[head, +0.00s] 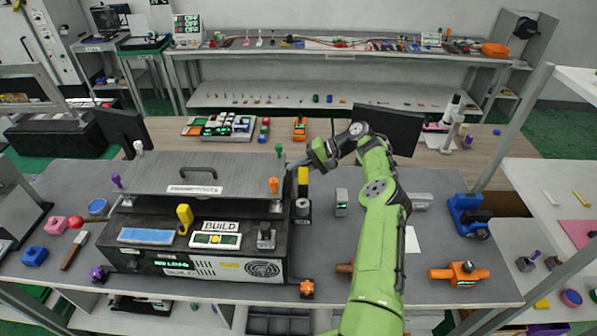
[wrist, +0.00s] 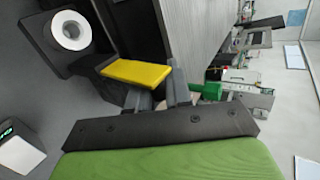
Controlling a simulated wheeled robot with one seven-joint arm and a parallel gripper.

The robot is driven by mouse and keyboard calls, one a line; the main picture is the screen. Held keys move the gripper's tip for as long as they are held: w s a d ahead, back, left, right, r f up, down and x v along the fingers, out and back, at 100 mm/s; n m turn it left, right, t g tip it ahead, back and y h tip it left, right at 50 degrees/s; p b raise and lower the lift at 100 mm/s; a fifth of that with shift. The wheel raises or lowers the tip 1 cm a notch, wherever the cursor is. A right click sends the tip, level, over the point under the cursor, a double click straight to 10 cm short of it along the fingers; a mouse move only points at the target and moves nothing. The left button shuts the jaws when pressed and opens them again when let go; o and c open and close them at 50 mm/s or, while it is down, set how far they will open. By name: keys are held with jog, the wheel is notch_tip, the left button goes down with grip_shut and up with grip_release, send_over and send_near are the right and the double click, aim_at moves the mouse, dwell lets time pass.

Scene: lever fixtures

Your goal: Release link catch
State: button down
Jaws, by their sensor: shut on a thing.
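A yellow handle (head: 303,176) stands up from a dark bracket at the right side of the build machine (head: 190,250). In the wrist view, the yellow handle (wrist: 135,72) reaches from the dark bracket with a pale round core (wrist: 70,31) to between my fingers. My gripper (head: 302,164) is shut on the end of this handle; the fingers also show in the wrist view (wrist: 163,92). A green knob (head: 279,150) stands just left of my gripper; green also shows beside a finger in the wrist view (wrist: 207,91). No label marks the link catch.
An orange knob (head: 274,185) stands on the machine's right edge. A grey device (head: 341,201) sits right of the bracket. A blue clamp (head: 469,215) and an orange fixture (head: 459,272) stand farther right.

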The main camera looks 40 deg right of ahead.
jog(key=shift+f, duration=0.15)
dwell(0.4)
jog(key=c, duration=1.4)
grip_release()
jog(key=shift+w, duration=0.1)
